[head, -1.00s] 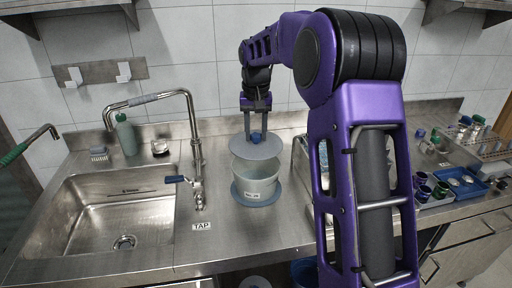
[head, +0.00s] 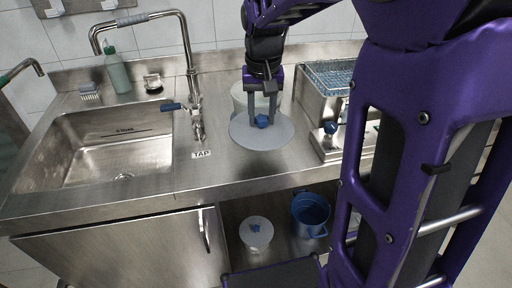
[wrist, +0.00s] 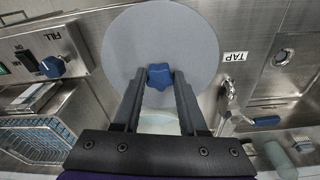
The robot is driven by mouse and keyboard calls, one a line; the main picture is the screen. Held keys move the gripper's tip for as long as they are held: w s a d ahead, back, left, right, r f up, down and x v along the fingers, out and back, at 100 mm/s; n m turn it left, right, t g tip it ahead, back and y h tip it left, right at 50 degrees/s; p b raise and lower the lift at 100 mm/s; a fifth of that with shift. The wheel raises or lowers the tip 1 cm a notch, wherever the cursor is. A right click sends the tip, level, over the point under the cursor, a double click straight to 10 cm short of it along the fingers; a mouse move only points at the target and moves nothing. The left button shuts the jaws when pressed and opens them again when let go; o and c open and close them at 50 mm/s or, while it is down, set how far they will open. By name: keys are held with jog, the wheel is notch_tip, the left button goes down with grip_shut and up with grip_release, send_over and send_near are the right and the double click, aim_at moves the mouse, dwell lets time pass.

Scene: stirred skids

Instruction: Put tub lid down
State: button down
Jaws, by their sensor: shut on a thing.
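The tub lid (head: 250,140) is a flat grey disc with a blue star-shaped knob. My gripper (head: 262,121) is shut on that knob and holds the lid in front of the tub. In the wrist view the lid (wrist: 160,35) fills the top middle, with the knob between the fingertips of my gripper (wrist: 158,78). The white tub (head: 240,95) stands on the steel counter behind the lid, mostly hidden by lid and gripper. Whether the lid touches the counter I cannot tell.
A sink (head: 105,145) with a tap (head: 192,75) is left of the lid. A steel machine with a wire basket (head: 335,75) stands to the right. Below the counter, a shelf holds a blue pot (head: 311,212) and another lidded tub (head: 256,234). Counter front of the lid is clear.

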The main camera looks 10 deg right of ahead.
aim_at(262, 120)
notch_tip(262, 120, down, 8)
jog(key=shift+w+r+b, duration=0.1)
jog(key=shift+b, duration=0.6)
jog(key=shift+c, duration=2.3)
grip_release()
jog(key=r, duration=0.4)
jog(key=s+r+p, duration=0.1)
jog(key=r, duration=0.3)
jog(key=r+p, duration=0.1)
jog(key=r, duration=0.3)
jog(key=shift+s+a, duration=0.15)
jog(key=shift+s, duration=0.1)
